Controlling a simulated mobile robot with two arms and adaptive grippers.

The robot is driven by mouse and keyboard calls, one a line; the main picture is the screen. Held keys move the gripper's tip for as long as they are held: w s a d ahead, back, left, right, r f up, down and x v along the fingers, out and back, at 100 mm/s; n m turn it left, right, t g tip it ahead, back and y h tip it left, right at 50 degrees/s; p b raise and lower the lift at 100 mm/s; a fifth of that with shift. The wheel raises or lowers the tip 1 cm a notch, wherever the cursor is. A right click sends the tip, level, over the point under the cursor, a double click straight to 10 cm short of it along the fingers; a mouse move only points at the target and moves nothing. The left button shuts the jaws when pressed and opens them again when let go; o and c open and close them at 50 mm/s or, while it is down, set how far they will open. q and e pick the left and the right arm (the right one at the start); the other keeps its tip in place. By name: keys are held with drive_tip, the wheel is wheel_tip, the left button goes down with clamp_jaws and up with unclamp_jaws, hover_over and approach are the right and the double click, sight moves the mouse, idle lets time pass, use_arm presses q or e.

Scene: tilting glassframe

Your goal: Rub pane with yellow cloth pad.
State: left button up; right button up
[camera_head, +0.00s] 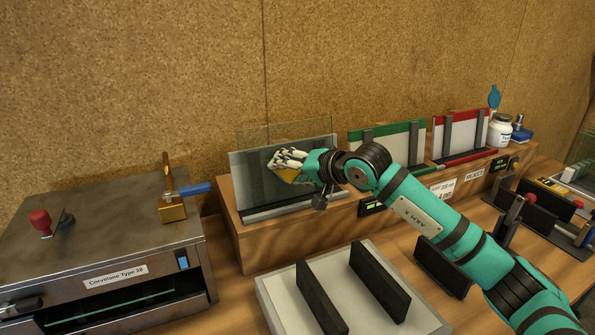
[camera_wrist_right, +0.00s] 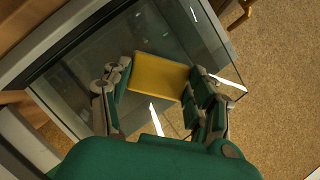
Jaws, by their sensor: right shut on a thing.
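The glass pane (camera_head: 250,180) stands upright in a frame on the wooden bench at centre left. It also shows in the right wrist view (camera_wrist_right: 90,60), behind the pad. My right gripper (camera_head: 287,165) is in front of the pane's right part. It is shut on the yellow cloth pad (camera_wrist_right: 158,77), which shows between its two fingers in the wrist view. In the head view only a small yellow part of the pad (camera_head: 290,179) shows under the fingers. The pad is at or very near the glass; contact cannot be told. My left gripper is not in view.
A grey machine (camera_head: 100,270) with a red knob stands at left. A pale tray with black rails (camera_head: 270,295) lies in front. A green-topped rack (camera_head: 390,130) and a red-topped rack (camera_head: 460,118) stand right of the pane, then a white jar (camera_head: 499,131).

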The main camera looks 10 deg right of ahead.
drive_tip(key=shift+w+d+b, duration=0.85)
drive_tip(key=shift+d+b, duration=0.2)
drive_tip(key=shift+d, duration=2.9)
drive_tip(key=s+a+b, duration=0.1)
drive_tip(key=a+b, duration=0.1)
drive_tip(key=a, duration=0.6)
drive_tip(key=shift+s+r+b, duration=0.3)
drive_tip(key=shift+r+b, duration=0.05)
drive_tip(key=shift+r, duration=0.05)
drive_tip(key=s+d+r+b, duration=0.1)
drive_tip(key=s+b, duration=0.1)
drive_tip(key=s, duration=0.3)
drive_tip(key=shift+s+d+b, duration=0.15)
drive_tip(key=shift+s+b, duration=0.25)
